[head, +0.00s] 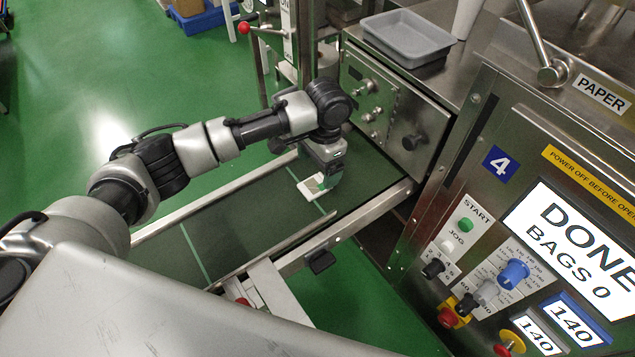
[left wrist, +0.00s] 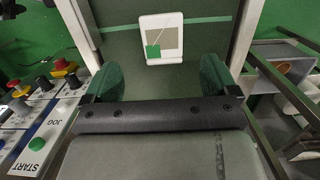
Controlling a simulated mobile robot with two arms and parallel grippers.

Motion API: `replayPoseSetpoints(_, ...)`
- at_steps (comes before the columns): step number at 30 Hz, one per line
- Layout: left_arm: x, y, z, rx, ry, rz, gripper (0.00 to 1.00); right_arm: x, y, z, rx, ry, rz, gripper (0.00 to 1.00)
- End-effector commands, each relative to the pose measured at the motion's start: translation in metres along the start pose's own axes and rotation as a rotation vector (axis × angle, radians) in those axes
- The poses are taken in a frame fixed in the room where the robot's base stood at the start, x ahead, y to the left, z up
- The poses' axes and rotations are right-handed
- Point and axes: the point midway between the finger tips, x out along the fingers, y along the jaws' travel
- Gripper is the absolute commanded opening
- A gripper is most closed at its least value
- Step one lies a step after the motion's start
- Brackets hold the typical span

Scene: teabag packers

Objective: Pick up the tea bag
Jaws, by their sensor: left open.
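The tea bag (head: 310,189) is a small flat white piece on the dark green conveyor belt (head: 232,222). In the left wrist view, the tea bag (left wrist: 174,54) shows a beige panel, a green square and a thin string, lying across a light green belt line. My left gripper (head: 325,179) is right above or beside the tea bag and hides part of it in the head view. In the left wrist view, the two green fingers of my left gripper (left wrist: 160,80) are wide apart with nothing between them; the tea bag lies just beyond their tips. My right gripper is not in view.
Metal rails (head: 305,232) edge the belt. A steel machine panel with knobs (head: 390,110) stands close behind the gripper. A control panel (head: 530,230) reading "DONE BAGS 0" is at the right. A grey tray (head: 406,40) sits on top. The belt left of the gripper is clear.

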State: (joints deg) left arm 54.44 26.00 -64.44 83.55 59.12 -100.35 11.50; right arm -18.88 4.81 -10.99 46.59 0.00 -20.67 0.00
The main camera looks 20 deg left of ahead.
Motion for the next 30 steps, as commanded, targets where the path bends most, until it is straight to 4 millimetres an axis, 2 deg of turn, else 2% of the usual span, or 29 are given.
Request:
replayPoseSetpoints(5, 0.014, -0.001, 0.000, -0.001, -0.001, 0.000, 0.88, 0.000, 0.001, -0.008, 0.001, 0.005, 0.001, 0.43)
replayPoseSetpoints(13, 0.053, -0.003, 0.000, 0.001, -0.001, 0.000, 0.88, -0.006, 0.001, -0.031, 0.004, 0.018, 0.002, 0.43)
replayPoseSetpoints(23, 0.059, -0.003, 0.000, 0.001, 0.001, -0.001, 0.88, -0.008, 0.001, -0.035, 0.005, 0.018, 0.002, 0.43)
replayPoseSetpoints(30, 0.059, -0.003, 0.000, 0.001, 0.001, -0.001, 0.52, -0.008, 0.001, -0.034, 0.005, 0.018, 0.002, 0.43)
